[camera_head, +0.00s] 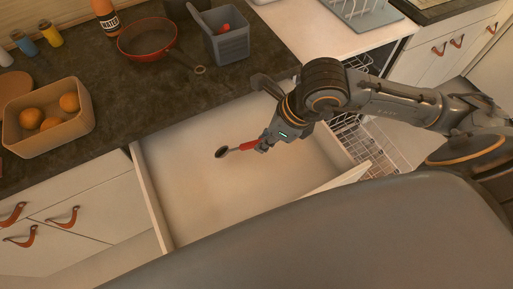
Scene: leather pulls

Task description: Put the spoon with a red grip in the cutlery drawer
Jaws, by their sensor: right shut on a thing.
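The spoon with a red grip (247,147) is held by my right gripper (262,146), which is shut on the end of its red grip. The spoon's dark bowl points left. It is over the open cutlery drawer (190,200), whose pale interior looks empty. I cannot tell how high the spoon is above the drawer floor. My right arm comes in from the right across the drawer's right side and hides part of it. My left gripper is not in view.
An orange crate (82,131), a red pan (147,40) and a grey container (227,45) stand on the dark counter. A dishwasher rack (375,150) is pulled out right of the drawer. Closed drawers with leather pulls (66,217) are at left.

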